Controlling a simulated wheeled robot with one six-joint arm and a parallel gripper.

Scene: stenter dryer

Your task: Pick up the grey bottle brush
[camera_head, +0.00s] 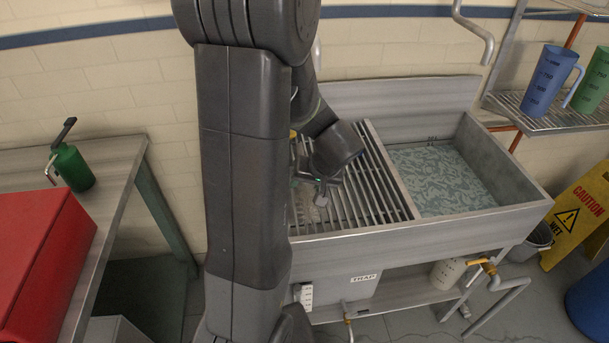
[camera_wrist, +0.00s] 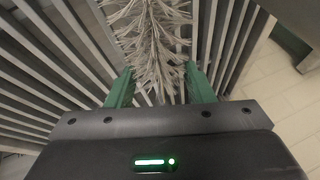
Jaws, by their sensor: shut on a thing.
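The grey bottle brush (camera_wrist: 152,38) shows in the wrist view as a bundle of pale grey bristles. It runs up from between the two green fingertips of my gripper (camera_wrist: 160,88), which is shut on it. Slatted metal bars lie behind the brush. In the head view my gripper (camera_head: 320,188) is low over the slatted drainboard (camera_head: 375,190) at the left part of the sink. The small pale piece at its tip there is too small to make out well. My arm hides part of the drainboard's left side.
A sink basin (camera_head: 440,178) with patterned water is right of the drainboard. A shelf (camera_head: 555,120) at upper right holds a blue jug (camera_head: 547,82) and a green jug (camera_head: 593,85).

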